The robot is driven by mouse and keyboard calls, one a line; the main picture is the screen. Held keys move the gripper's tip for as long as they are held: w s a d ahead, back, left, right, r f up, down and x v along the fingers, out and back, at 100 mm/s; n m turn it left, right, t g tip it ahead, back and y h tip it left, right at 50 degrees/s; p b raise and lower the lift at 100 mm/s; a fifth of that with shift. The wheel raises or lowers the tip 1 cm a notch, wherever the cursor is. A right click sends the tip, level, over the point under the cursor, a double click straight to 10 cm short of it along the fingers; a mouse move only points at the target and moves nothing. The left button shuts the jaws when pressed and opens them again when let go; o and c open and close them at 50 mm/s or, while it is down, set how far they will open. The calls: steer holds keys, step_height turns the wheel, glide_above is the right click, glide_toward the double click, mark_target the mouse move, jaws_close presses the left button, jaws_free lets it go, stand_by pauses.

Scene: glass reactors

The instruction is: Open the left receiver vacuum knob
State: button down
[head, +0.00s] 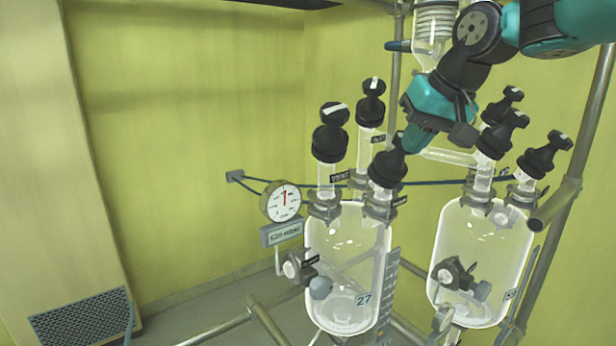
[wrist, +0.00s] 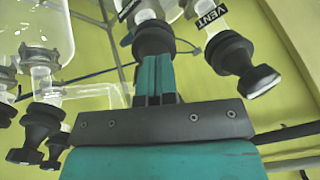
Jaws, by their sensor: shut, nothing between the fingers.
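The left glass receiver (head: 345,265), marked 27, carries several black knobs on its top necks. My gripper (head: 408,143) comes down from the upper right and is shut, with nothing between its fingers. Its tips are at the front right black knob (head: 387,170) of this receiver. In the wrist view the shut fingers (wrist: 155,72) overlap the lower edge of that knob (wrist: 153,38), touching or nearly so. A tag (wrist: 130,8) beside it is cut off, so I cannot read it fully. Another knob (wrist: 243,65) in the wrist view has a VENT tag.
The left receiver's other knobs (head: 331,130) and (head: 371,100) stand close behind. A round gauge (head: 283,201) is at its left. The right receiver (head: 480,260) has several knobs (head: 543,157). Metal frame posts (head: 575,155) stand at the right. Free room lies left, before the yellow wall.

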steer(key=shift+d+f, duration=0.15)
steer(key=shift+f, duration=0.55)
steer(key=shift+w+d+f+p, duration=0.15)
steer(key=shift+d+p, duration=0.2)
steer(key=shift+d, duration=0.35)
steer(key=shift+w+d+f+p, duration=0.15)
steer(key=shift+d+p, duration=0.15)
steer(key=shift+d, duration=0.4)
steer(key=shift+s, duration=0.1)
steer(key=p+v, duration=0.3)
steer(key=v, duration=0.3)
steer(key=shift+p, duration=0.35)
